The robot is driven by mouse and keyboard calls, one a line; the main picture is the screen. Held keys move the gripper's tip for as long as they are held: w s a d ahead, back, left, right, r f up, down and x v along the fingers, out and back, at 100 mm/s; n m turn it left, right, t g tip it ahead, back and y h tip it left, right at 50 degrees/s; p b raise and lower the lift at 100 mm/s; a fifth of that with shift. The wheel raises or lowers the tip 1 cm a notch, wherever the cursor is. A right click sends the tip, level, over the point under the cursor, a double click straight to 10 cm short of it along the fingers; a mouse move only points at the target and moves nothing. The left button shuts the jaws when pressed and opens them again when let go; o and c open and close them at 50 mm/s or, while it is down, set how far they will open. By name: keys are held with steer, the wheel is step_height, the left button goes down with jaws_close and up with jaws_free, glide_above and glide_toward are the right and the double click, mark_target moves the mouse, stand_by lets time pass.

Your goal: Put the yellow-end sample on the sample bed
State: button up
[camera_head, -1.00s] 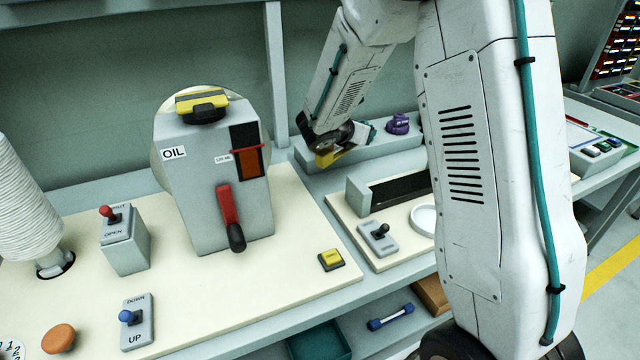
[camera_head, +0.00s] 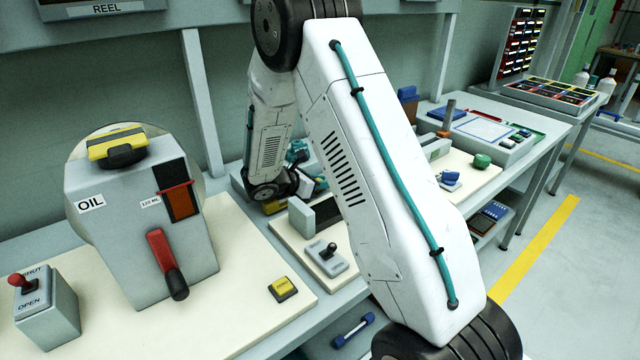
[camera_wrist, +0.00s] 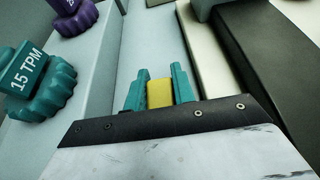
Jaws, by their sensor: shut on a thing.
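In the wrist view my gripper (camera_wrist: 160,72) has its two teal fingers shut on a yellow piece (camera_wrist: 160,94), which looks like the yellow end of the sample. The rest of the sample is hidden. The gripper is over pale grey surface between the knobs and a long dark strip (camera_wrist: 268,62), which may be the sample bed. In the head view the arm end reaches down at the centre. A grey block (camera_head: 312,214) at the strip's end shows beside it; my arm hides most of the strip.
A teal knob marked 15 TPM (camera_wrist: 38,82) and a purple knob (camera_wrist: 76,16) stand left of the gripper. The oil unit (camera_head: 140,225) stands at left in the head view. A toggle switch (camera_head: 326,259) and a yellow button (camera_head: 283,289) are nearby.

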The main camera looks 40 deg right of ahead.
steer(key=shift+f, duration=0.3)
steer(key=o, duration=1)
